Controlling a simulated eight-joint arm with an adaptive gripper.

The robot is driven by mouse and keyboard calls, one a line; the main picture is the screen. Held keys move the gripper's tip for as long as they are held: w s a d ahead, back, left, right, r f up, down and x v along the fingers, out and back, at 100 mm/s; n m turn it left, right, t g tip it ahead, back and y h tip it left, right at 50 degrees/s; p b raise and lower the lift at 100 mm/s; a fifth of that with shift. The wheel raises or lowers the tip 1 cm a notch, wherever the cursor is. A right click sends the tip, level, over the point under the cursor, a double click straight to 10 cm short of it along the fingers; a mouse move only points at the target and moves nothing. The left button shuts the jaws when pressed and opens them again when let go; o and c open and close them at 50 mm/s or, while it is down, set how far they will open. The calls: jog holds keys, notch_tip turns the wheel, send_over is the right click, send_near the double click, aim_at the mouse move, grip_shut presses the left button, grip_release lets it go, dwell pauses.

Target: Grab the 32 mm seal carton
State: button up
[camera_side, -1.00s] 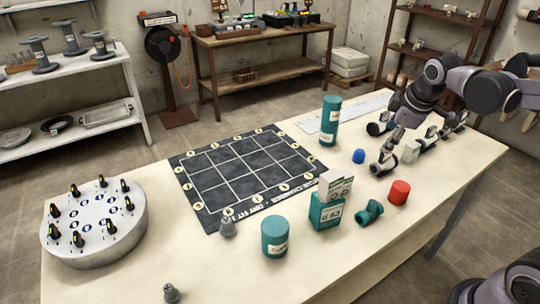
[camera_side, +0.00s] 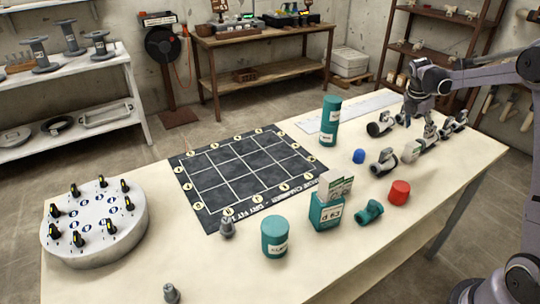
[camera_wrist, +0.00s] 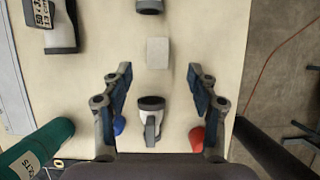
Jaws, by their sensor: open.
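A small pale, blank-looking box (camera_wrist: 158,52) lies on the bench ahead of my fingertips in the wrist view, centred between their lines. It also shows in the side view as a whitish block (camera_side: 410,152) among the valves. I cannot read a 32 mm mark on it. My gripper (camera_wrist: 158,82) is open and empty, its fingers spread on both sides of the gap. In the side view my gripper (camera_side: 418,118) points down above the right end of the bench, close to the box. The exact height is hard to tell.
A grey-black valve (camera_wrist: 151,108) lies between my fingers' lines, nearer the palm. A blue cap (camera_wrist: 119,123) and red cap (camera_wrist: 197,138) flank it. Other valves (camera_side: 380,127) lie nearby. A teal carton (camera_side: 326,214) with cards and teal cylinder (camera_side: 330,122) stand left. The gridded mat (camera_side: 195,200) is clear.

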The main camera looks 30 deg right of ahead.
aim_at(413, 145)
jog(key=x, duration=0.4)
jog(key=shift+f, duration=0.2)
jog(key=shift+a+x, duration=0.2)
jog(key=shift+x, duration=1.2)
jog(key=shift+a+x, duration=0.2)
jog(key=shift+x, duration=1.15)
jog(key=shift+w+f, duration=0.15)
jog(key=shift+w, duration=0.05)
jog(key=c, duration=1.2)
